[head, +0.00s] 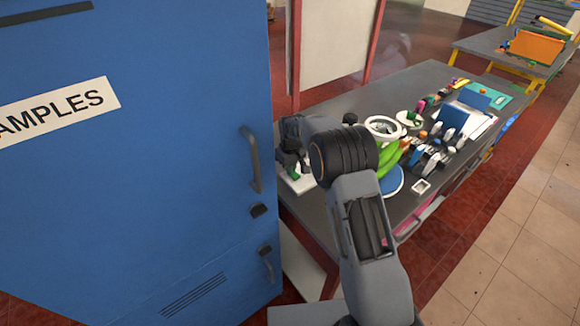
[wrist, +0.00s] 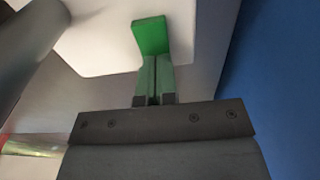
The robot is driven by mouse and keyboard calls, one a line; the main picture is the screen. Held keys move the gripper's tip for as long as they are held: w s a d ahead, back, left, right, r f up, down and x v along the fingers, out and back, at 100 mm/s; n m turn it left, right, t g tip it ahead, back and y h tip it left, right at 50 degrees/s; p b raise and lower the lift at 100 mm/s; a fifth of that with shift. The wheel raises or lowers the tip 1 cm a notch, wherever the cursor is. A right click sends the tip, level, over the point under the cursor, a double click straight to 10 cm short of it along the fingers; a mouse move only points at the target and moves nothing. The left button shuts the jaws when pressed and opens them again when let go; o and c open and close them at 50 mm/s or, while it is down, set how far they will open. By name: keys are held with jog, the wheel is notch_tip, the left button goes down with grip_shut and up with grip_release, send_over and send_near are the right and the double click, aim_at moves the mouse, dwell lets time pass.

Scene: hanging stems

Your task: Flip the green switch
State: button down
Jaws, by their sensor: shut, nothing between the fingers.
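The green switch (wrist: 150,36) is a bright green paddle on a white plate (wrist: 105,40) in the wrist view. My gripper (wrist: 153,62) is shut and empty, with its fingertips right at the lower edge of the switch. I cannot tell whether they touch it. In the head view the white plate (head: 303,186) lies at the near left corner of the grey table, with a bit of the green switch (head: 294,174) showing. My arm partly hides it there.
A blue cabinet (head: 150,200) with dark handles stands close on the left. The grey table (head: 440,80) holds several items to the right, including green bananas (head: 387,162), a blue disc (head: 391,183) and a white ring-shaped item (head: 384,126). Tiled floor lies open at the right.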

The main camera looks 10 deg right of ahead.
jog(key=shift+s+d+f, duration=0.4)
jog(key=shift+s+f, duration=0.1)
jog(key=shift+s, duration=0.1)
jog(key=shift+g, duration=0.3)
notch_tip(320, 180, up, 15)
jog(key=shift+p, duration=0.45)
jog(key=shift+w, duration=0.1)
